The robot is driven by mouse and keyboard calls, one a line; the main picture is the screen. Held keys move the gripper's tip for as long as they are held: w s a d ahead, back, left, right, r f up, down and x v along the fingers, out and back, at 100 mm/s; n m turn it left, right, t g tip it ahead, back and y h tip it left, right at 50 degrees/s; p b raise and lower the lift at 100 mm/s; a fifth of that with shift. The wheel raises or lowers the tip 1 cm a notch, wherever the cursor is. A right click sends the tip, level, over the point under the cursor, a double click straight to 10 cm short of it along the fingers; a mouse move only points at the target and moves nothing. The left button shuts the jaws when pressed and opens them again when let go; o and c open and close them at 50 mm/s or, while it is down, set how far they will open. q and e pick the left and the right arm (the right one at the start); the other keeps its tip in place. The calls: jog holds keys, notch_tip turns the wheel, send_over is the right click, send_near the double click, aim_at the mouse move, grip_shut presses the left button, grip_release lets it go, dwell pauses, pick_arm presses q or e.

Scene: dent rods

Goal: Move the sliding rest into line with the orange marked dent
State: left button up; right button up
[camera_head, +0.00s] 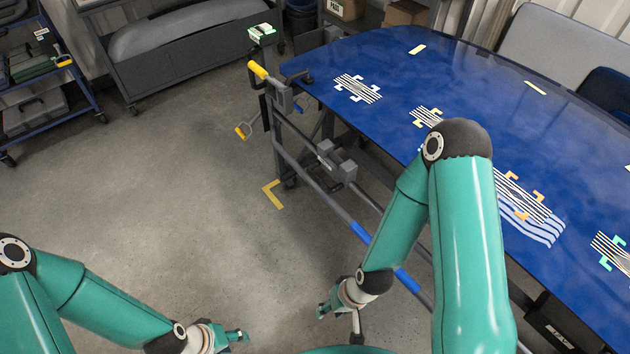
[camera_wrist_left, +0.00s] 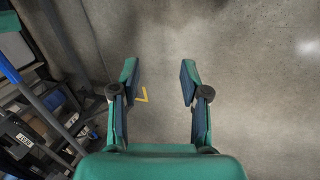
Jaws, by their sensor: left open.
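The dent with orange corner marks (camera_head: 525,195) is on the blue panel (camera_head: 385,80), on a striped patch at right, partly behind my right arm. A grey block (camera_head: 335,163) sits on the rail along the panel's near edge; a bracket with a yellow handle (camera_head: 275,88) stands at the rail's far end. I cannot tell for sure which is the sliding rest. My left gripper (camera_head: 236,338) is open and empty over the floor, apart from the rail; its spread fingers show in the left wrist view (camera_wrist_left: 159,82). My right gripper (camera_head: 335,306) hangs near the rail; its jaws are unclear.
Other striped patches with white (camera_head: 357,88), yellow (camera_head: 427,117) and green (camera_head: 612,250) marks lie on the panel. The rail has blue sections (camera_head: 407,280). A cart (camera_head: 185,40) and shelf (camera_head: 40,80) stand at the back left. The floor (camera_head: 160,190) between is clear.

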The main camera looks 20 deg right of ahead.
pick_arm(q)
jog(key=w+d+f+m+t+h+b, duration=0.1)
jog(key=w+d+m+t+b, duration=0.1)
jog(key=w+m+b, duration=0.45)
jog(key=w+d+f+m+t+h+b, duration=0.1)
jog(key=w+d+t+b, duration=0.2)
jog(key=w, duration=0.6)
jog(key=w+d+f+m+t+h+b, duration=0.1)
jog(key=w+d+m+t+b, duration=0.1)
jog(key=w+m+b, duration=0.45)
jog(key=m+g+h+b, duration=0.2)
jog(key=m+h+b, duration=0.6)
jog(key=m+b, duration=0.85)
send_near(319, 182)
jog(key=w+d+f+m+p, duration=0.1)
jog(key=d, duration=0.2)
jog(key=w+d+m+p, duration=0.1)
jog(key=w+d, duration=0.1)
jog(key=d, duration=0.1)
jog(key=w+d+f+m+p, duration=0.1)
jog(key=d, duration=0.2)
jog(key=shift+w+d+f+m+p, duration=0.15)
jog(key=shift+d+f+m+p, duration=0.1)
jog(key=shift+f+p, duration=0.15)
grip_shut()
